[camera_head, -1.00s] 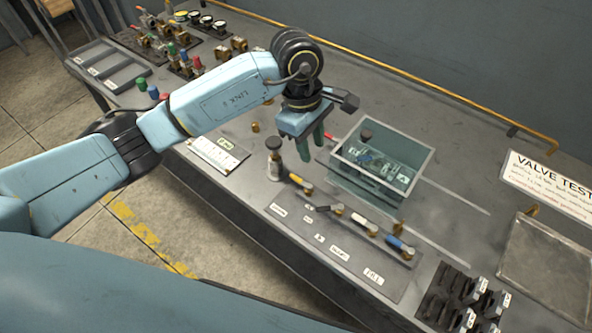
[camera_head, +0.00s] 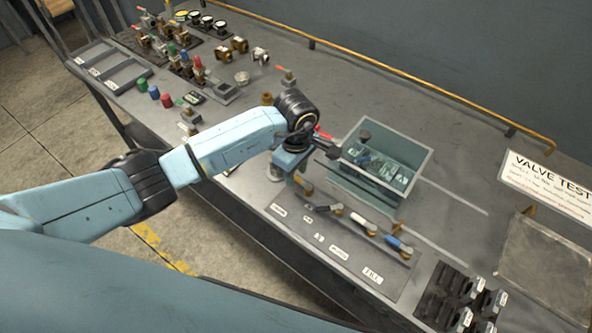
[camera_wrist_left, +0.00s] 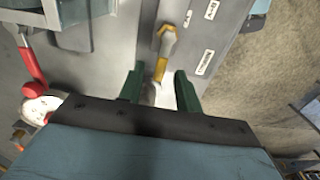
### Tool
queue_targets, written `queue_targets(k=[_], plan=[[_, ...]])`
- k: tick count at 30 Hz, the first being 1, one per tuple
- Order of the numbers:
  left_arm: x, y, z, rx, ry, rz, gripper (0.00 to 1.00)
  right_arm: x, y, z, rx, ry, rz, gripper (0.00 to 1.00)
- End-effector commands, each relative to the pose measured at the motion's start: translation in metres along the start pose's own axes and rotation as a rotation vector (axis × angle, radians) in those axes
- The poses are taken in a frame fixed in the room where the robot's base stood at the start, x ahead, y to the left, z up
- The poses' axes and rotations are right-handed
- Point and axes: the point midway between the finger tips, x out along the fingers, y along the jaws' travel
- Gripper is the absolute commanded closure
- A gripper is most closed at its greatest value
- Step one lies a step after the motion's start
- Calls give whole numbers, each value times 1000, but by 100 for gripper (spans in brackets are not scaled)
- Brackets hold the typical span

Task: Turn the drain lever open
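A row of small levers with coloured grips stands on a labelled panel (camera_head: 335,245) on the bench; the label print is mostly too small to read. The lever nearest my left gripper has a yellow grip (camera_head: 304,185) and a brass pivot. In the left wrist view this yellow lever (camera_wrist_left: 161,68) lies between the two green fingers of my left gripper (camera_wrist_left: 160,88), which are apart, with a gap on each side. In the head view my left gripper (camera_head: 289,178) is low over the panel's left end and partly hides the lever. My right gripper is out of view.
Further right stand levers with white (camera_head: 363,224) and blue (camera_head: 398,246) grips. A clear tank (camera_head: 425,165) is close behind the panel, with a red handle (camera_head: 322,132) by its left side. Black clamps and a metal tray (camera_head: 545,265) are at the right.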

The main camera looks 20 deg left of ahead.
Motion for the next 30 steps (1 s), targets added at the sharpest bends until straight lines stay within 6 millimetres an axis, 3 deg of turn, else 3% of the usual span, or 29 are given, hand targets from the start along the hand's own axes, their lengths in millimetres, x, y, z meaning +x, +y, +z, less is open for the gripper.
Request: queue_targets(k=[11,19,30], plan=[[5,0,0,0,-1,-1,67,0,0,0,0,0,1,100],[5,0,0,0,-1,-1,100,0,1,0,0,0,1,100],[4,-2,0,-38,1,1,100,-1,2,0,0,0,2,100]])
